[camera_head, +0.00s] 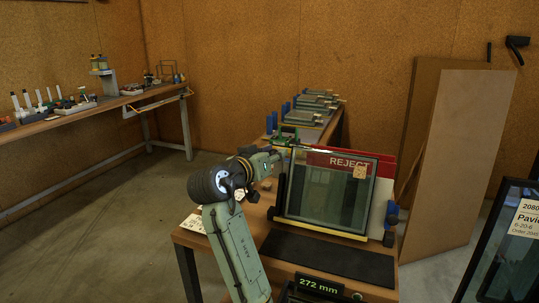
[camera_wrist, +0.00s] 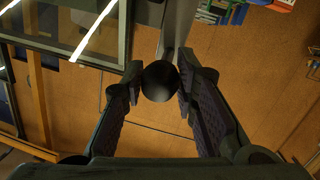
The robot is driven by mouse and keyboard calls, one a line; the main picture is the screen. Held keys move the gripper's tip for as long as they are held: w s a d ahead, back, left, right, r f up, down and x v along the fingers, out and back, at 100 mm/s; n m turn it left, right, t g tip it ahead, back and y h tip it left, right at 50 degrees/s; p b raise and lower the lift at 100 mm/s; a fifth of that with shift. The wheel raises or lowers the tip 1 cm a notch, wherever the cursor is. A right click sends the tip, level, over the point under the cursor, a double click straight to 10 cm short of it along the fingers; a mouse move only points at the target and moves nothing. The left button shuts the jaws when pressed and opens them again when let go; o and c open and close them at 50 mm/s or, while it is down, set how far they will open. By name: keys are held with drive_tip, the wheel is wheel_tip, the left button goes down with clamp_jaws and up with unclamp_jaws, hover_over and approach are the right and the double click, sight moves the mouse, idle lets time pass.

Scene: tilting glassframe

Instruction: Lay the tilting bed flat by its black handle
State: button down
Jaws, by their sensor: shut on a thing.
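The tilting bed stands steeply raised on the wooden table, with a yellow ledge (camera_head: 325,229) along its bottom and a dark-edged glass pane (camera_head: 325,205) leaning on it. My gripper (camera_head: 283,154) is at the upper left side of the bed in the head view. In the wrist view my gripper (camera_wrist: 160,84) has its two fingers on either side of the round black handle (camera_wrist: 160,82) and is shut on it. A grey bar runs from the handle toward the top of that view. The handle is hidden by my gripper in the head view. The pane's edge (camera_wrist: 122,40) shows at the wrist view's upper left.
A black mat (camera_head: 325,257) lies flat in front of the bed, apparently clear. A red REJECT sign (camera_head: 385,166) stands behind the glass. A "272 mm" display (camera_head: 319,286) is at the table front. Large brown boards (camera_head: 460,160) lean at right. A workbench (camera_head: 100,104) stands at left.

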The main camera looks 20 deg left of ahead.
sight(280, 149)
drive_tip(key=x, duration=0.4)
drive_tip(key=shift+w+a+p, duration=0.3)
drive_tip(key=shift+w, duration=0.15)
drive_tip(key=shift+w+f+g+p, duration=0.45)
drive_tip(key=shift+w+f, duration=1.2)
drive_tip(key=shift+w, duration=0.3)
drive_tip(key=shift+w+f+g+p, duration=0.4)
drive_tip(key=shift+w+f+g, duration=0.1)
drive_tip(key=shift+w+f, duration=1.35)
drive_tip(key=shift+w+f+g+p, duration=0.45)
drive_tip(key=shift+w+f, duration=1)
drive_tip(key=shift+w, duration=0.65)
drive_tip(key=shift+w+f+n+g+y+p, duration=0.15)
drive_tip(key=shift+f+g+p, duration=0.15)
drive_tip(key=shift+f, duration=0.15)
drive_tip(key=shift+w+f+n+g+y+p, duration=0.1)
drive_tip(key=shift+f+n+g+y+p, duration=0.1)
drive_tip(key=shift+f+g, duration=0.15)
drive_tip(key=shift+f, duration=0.15)
drive_tip(key=c, duration=1.4)
unclamp_jaws()
drive_tip(key=shift+o, duration=0.6)
drive_tip(key=shift+d, duration=0.1)
drive_tip(key=shift+f, duration=0.1)
